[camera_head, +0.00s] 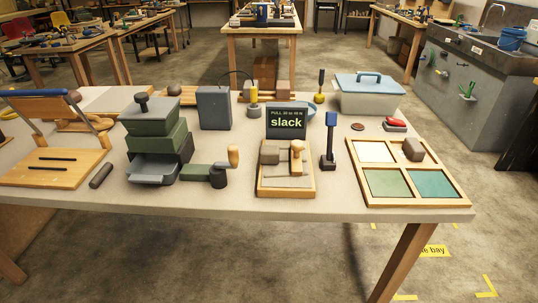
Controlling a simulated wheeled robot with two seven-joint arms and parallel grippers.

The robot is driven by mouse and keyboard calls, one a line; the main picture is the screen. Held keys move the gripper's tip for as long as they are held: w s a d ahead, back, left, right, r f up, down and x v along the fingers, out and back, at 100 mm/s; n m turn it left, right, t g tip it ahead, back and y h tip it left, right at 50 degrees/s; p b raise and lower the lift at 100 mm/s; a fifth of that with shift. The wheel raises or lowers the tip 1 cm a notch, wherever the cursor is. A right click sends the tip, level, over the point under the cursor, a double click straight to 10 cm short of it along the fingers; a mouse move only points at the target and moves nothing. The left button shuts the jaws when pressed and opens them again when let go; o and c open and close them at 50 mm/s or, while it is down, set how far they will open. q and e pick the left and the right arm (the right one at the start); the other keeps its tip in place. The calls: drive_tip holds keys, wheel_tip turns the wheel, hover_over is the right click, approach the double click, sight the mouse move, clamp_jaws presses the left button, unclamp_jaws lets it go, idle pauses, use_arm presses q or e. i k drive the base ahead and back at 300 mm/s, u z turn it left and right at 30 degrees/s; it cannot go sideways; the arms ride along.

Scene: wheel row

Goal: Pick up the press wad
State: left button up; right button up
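I cannot tell for certain which thing is the press wad. A grey-brown rounded lump (413,149) sits in the back right compartment of a wooden divided tray (458,186) at the right of the table. A dark brown ball (174,88) rests at the back left on a wooden board. A green stacked press-like device (157,128) with a dark knob on top stands left of the middle, with a grey tray at its foot and a green crank arm (197,172) at its right. Neither of my grippers is in view.
A wooden stand (286,190) with a "slack" display (287,122) is at the middle front. A dark upright tool (330,148) stands beside it. A lidded tub (367,95) is at the back right, and a dark cylinder (101,175) lies front left. The table (240,204) has a bare front strip.

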sight(269, 155)
drive_tip(key=z, duration=1.65)
drive_tip(key=i, duration=0.9)
drive_tip(key=u, duration=2.8)
